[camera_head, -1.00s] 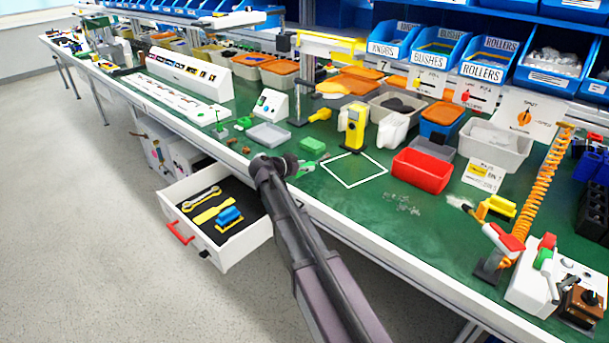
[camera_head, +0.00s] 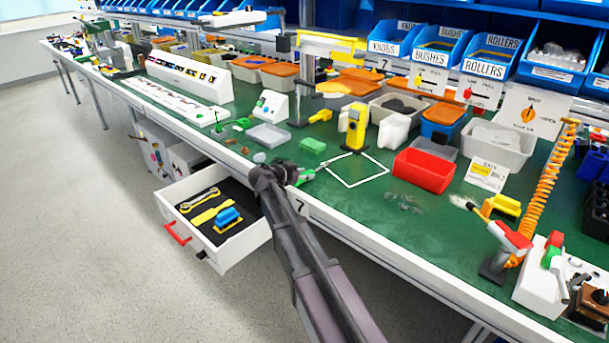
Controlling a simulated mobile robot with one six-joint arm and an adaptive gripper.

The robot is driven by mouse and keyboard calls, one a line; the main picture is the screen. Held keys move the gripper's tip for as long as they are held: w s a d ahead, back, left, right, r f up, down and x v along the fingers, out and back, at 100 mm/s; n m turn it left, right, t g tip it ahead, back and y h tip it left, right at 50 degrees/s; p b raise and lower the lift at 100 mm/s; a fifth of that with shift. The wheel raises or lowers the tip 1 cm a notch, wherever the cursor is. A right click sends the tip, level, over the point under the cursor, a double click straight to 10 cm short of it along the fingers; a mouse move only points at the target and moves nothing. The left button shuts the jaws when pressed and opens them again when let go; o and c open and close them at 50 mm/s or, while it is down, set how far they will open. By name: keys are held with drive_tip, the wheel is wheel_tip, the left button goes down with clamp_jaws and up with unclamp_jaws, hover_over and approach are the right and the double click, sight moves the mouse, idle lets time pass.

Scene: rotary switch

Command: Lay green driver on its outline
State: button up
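The green driver (camera_head: 307,175) shows as a small green piece just right of my gripper (camera_head: 293,174), by the front edge of the green bench top. Part of the driver is hidden behind the gripper. I cannot tell whether the fingers hold it, as they are too small and partly covered. An open white drawer (camera_head: 237,258) below the bench has a dark liner. In it lie a wrench (camera_head: 199,200), a flat yellow shape (camera_head: 211,214) that may be the outline, and a blue item (camera_head: 228,217) on yellow. The yellow shape looks bare.
A white square outline (camera_head: 357,183) is marked on the bench, with a yellow device (camera_head: 355,127) behind it. A red bin (camera_head: 424,171) stands to the right. A green block (camera_head: 313,145) and grey tray (camera_head: 267,136) lie behind my gripper. Open floor lies left of the drawer.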

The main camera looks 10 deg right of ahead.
drive_tip(key=shift+o, duration=1.1)
drive_tip(key=shift+a, duration=0.1)
drive_tip(key=p+v, duration=0.5)
drive_tip(key=v, duration=0.8)
drive_tip(key=shift+s+r+p, duration=0.25)
drive_tip(key=shift+r+p, duration=0.05)
drive_tip(key=shift+r, duration=0.15)
